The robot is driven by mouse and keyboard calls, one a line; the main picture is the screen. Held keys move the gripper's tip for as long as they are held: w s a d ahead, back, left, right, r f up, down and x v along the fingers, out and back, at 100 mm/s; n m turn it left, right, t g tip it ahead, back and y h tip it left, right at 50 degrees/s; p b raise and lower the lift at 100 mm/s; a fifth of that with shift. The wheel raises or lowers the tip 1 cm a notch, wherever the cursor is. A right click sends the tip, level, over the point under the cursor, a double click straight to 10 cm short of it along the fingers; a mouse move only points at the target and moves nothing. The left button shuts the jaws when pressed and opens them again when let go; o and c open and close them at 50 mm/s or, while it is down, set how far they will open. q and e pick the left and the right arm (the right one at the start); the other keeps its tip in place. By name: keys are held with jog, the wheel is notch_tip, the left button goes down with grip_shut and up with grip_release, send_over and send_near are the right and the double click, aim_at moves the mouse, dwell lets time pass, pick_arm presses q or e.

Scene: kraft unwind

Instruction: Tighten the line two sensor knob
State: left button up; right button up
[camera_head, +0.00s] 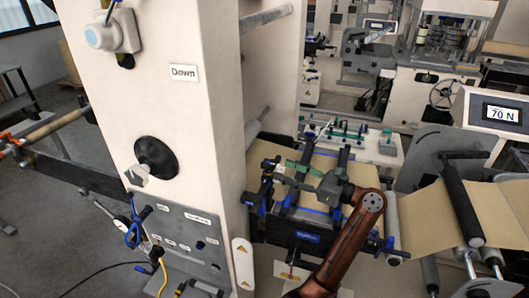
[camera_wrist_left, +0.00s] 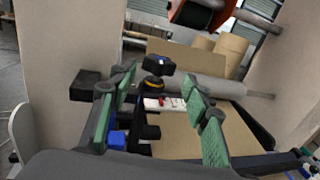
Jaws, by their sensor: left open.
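My left gripper (camera_head: 286,172) reaches over the web table from the lower right in the head view. Its green-padded fingers are spread apart and empty. In the left wrist view the fingers (camera_wrist_left: 162,100) stand on either side of a small black knob with a yellow ring (camera_wrist_left: 153,84), which lies beyond the tips. A white label with red marks (camera_wrist_left: 165,103) sits just below it. I cannot tell whether this is the line two sensor knob or whether anything touches it. Blue-and-black sensor clamps (camera_head: 263,185) stand on the table beside the gripper.
A tall white machine column (camera_head: 205,110) stands close at the left, with a large black knob (camera_head: 156,158) and a control panel (camera_head: 180,235). A 70 N display (camera_head: 500,112) and a black roller (camera_head: 462,205) with brown paper are at the right.

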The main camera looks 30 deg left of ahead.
aim_at(263, 162)
pick_arm(q)
jog(key=a, duration=0.6)
jog(key=a+p, duration=0.1)
jog(key=a, duration=0.5)
jog(key=shift+s, duration=0.2)
jog(key=shift+r, duration=0.1)
pick_arm(e)
jog(key=shift+s+d+r, duration=0.1)
jog(key=shift+d+r, duration=0.05)
jog(key=shift+r, duration=0.65)
pick_arm(q)
jog(key=shift+c, duration=0.2)
pick_arm(e)
jog(key=shift+s, duration=0.1)
pick_arm(q)
jog(key=shift+c, duration=0.8)
grip_shut()
